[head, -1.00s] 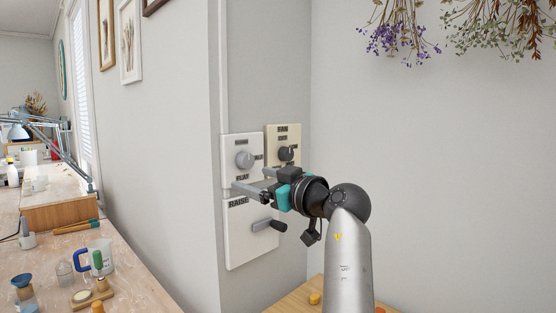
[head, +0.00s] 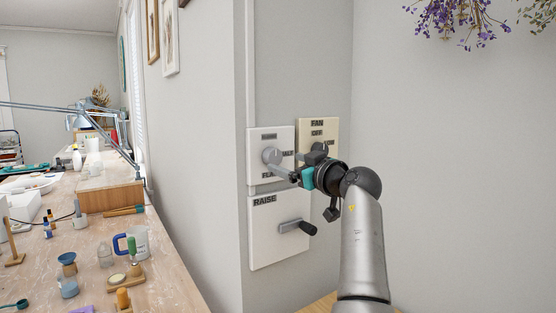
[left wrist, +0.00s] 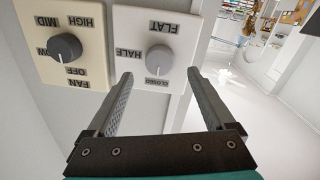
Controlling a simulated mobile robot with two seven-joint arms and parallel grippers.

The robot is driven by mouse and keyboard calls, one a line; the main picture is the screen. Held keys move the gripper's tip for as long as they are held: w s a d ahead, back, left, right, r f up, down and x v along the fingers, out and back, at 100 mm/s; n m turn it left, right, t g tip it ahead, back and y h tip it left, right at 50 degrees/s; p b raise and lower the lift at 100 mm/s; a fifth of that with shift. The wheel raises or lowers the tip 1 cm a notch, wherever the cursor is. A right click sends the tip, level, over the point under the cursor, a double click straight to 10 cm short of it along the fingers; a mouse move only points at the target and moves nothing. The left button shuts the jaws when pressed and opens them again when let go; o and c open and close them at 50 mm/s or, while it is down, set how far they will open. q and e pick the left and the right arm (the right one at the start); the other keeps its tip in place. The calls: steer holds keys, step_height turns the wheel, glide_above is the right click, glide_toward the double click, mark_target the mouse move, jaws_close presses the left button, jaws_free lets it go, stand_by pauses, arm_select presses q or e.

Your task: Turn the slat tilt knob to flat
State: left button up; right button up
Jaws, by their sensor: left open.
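The slat tilt knob (head: 271,157) is a round grey knob on a white plate (head: 285,137). In the left wrist view the knob (left wrist: 160,60) stands among the labels FLAT, HALF and CLOSED, seen upside down. Its exact pointer direction is hard to tell. My left gripper (head: 294,162) is open in front of the plate, one finger overlapping the knob's lower right side in the head view. In the left wrist view the gripper (left wrist: 160,74) has its two fingers spread to either side of the knob, with nothing between them; contact is not visible. My right gripper is not in view.
A cream fan plate with its own knob (left wrist: 65,47) is right beside the tilt plate. A white RAISE plate with a crank handle (head: 297,227) is just below. A cluttered workbench (head: 180,268) runs along the left wall.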

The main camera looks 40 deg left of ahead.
mark_target(276, 158)
arm_select(q)
steer(key=x, duration=0.5)
steer(key=shift+w+a, duration=0.15)
steer(key=shift+a, duration=0.2)
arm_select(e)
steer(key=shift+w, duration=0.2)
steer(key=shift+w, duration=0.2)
arm_select(q)
steer(key=shift+c, duration=1.4)
steer(key=c, duration=1.1)
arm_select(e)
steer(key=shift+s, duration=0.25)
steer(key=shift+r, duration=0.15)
